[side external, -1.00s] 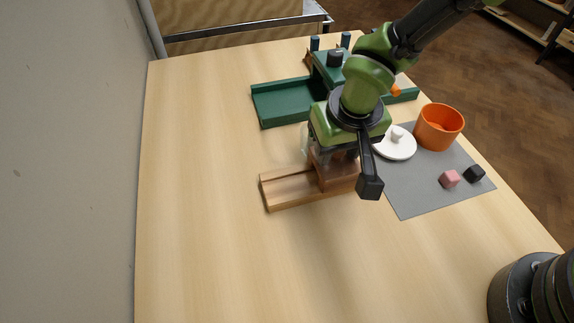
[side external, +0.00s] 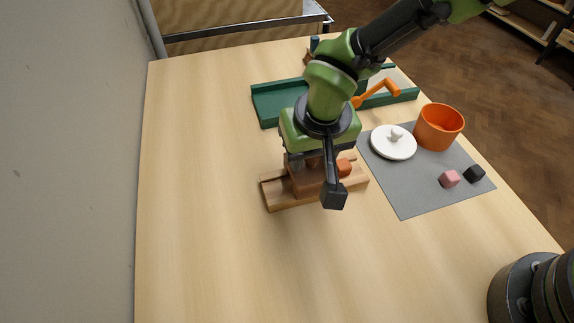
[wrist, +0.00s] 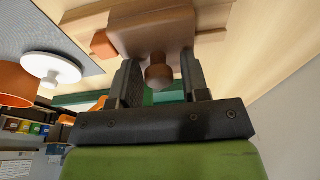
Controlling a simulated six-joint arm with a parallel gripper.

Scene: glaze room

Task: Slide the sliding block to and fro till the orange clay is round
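The brown sliding block (side external: 305,184) sits on the wooden track (side external: 354,179), left of the track's middle in the side view. In the wrist view the block (wrist: 150,28) shows its round knob (wrist: 158,72). My gripper (wrist: 157,78) is over the block, its fingers apart on either side of the knob with visible gaps. In the side view my gripper (side external: 312,166) hides part of the block. The orange clay (side external: 344,167) lies on the track just right of the block; its edge shows in the wrist view (wrist: 103,45). Its full shape is hidden.
A green tray (side external: 275,100) stands behind. The table's left and front are clear.

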